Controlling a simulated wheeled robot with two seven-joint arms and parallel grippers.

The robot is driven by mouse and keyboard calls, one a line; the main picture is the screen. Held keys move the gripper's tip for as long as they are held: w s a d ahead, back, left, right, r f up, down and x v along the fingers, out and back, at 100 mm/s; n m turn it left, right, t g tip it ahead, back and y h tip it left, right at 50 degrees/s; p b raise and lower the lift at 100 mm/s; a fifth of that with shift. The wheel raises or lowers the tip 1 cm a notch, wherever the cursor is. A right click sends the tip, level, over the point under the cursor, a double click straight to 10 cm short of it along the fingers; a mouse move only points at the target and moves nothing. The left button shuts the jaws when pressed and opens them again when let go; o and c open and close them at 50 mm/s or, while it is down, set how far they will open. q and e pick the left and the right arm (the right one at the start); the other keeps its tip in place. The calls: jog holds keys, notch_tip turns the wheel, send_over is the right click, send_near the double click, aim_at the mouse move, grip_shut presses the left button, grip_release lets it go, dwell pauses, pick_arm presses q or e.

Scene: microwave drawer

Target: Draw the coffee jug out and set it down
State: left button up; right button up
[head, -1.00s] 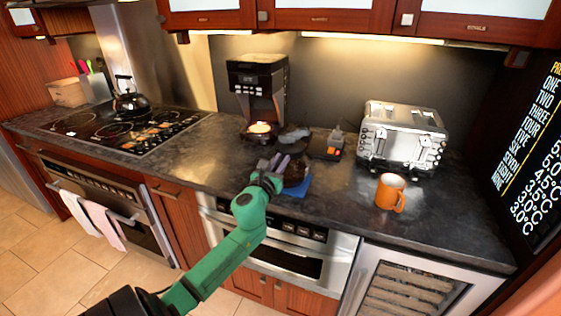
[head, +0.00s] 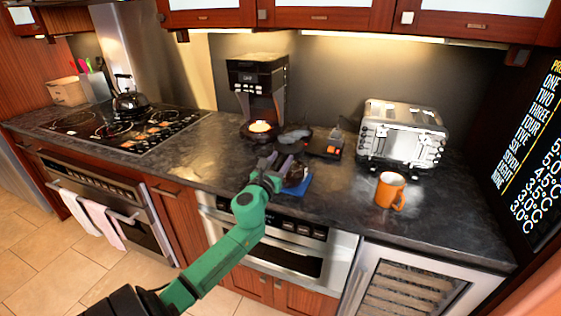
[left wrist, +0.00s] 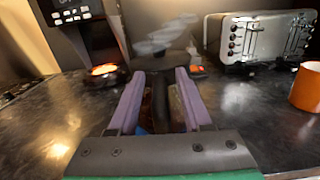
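The coffee jug (head: 298,174), dark and round, stands on a blue mat (head: 300,188) near the counter's front edge. It is partly hidden by my left gripper (head: 277,163). In the left wrist view the jug's black handle (left wrist: 157,100) lies between the two purple fingers of my left gripper (left wrist: 158,82). The fingers stand apart with gaps beside the handle, so the gripper looks open around it. The coffee maker (head: 257,85) stands at the back, with its glowing round hot plate (head: 259,127) bare. My right gripper is not in view.
A silver toaster (head: 402,135) and an orange mug (head: 390,191) stand to the right of the jug. A small dark appliance with an orange part (head: 333,150) and a dark grey object (head: 294,136) lie behind it. The counter left of the gripper (head: 185,170) is clear.

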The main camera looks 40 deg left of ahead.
pick_arm(q)
jog(key=shift+d, duration=0.1)
jog(key=shift+s+f, duration=0.1)
jog(key=shift+f, duration=0.2)
jog(key=shift+s, duration=0.15)
jog(key=b+v, duration=0.2)
jog(key=v, duration=1.2)
jog(key=shift+r, duration=0.3)
jog(key=shift+f, duration=0.1)
